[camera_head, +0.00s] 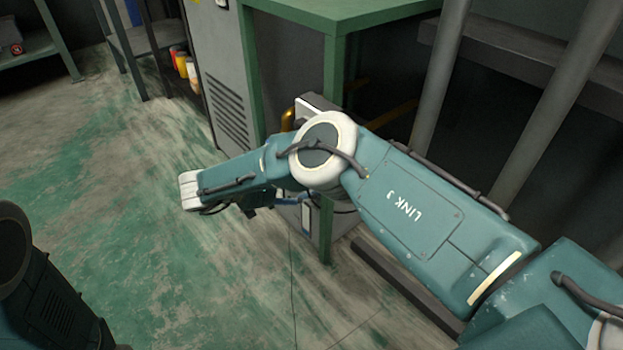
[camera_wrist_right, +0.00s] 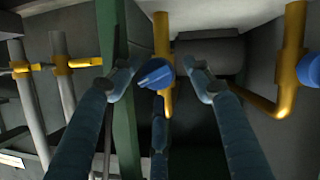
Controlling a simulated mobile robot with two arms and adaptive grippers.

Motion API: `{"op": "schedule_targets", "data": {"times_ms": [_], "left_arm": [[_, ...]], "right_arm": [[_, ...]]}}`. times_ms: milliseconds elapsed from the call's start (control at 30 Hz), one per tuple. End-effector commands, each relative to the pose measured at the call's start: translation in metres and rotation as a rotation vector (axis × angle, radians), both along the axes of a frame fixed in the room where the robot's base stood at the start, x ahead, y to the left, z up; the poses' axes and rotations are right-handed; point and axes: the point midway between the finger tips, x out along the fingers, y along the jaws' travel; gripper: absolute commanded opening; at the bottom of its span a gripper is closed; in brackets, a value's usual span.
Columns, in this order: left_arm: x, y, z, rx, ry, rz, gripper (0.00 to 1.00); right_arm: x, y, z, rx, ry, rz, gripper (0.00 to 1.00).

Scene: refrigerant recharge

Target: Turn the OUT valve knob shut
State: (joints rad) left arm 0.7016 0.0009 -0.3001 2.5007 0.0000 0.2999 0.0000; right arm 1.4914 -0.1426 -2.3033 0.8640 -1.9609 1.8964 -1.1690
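A blue valve knob (camera_wrist_right: 155,73) sits on a yellow vertical pipe (camera_wrist_right: 162,35) in the right wrist view. My right gripper (camera_wrist_right: 163,72) is open, with one finger on each side of this knob. Gaps show between the knob and both fingertips, and nothing is held. A second blue knob (camera_wrist_right: 309,70) is at the right edge, on another yellow pipe (camera_wrist_right: 290,60). I see no readable label telling which knob is OUT. In the head view my right arm hides the knobs and my right gripper. My left gripper is out of view.
A green-framed bench (camera_head: 330,60) stands beside a grey cabinet (camera_head: 222,75) in the head view. In the wrist view, a green post (camera_wrist_right: 112,35) and grey pipes with yellow fittings (camera_wrist_right: 62,65) are on the left. The floor (camera_head: 90,170) at left is mostly clear.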

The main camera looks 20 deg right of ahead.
Motion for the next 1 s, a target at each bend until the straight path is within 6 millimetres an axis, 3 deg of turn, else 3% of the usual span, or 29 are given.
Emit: {"op": "schedule_targets", "data": {"times_ms": [267,733,1000], "left_arm": [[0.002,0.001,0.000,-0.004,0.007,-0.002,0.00],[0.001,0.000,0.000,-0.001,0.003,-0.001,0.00],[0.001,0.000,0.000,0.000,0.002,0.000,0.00]], "right_arm": [[-0.002,0.008,0.001,0.003,0.002,0.001,0.51],[-0.012,0.068,0.024,0.001,0.000,0.002,0.51],[-0.014,0.074,0.027,0.001,0.001,0.000,0.51]]}}
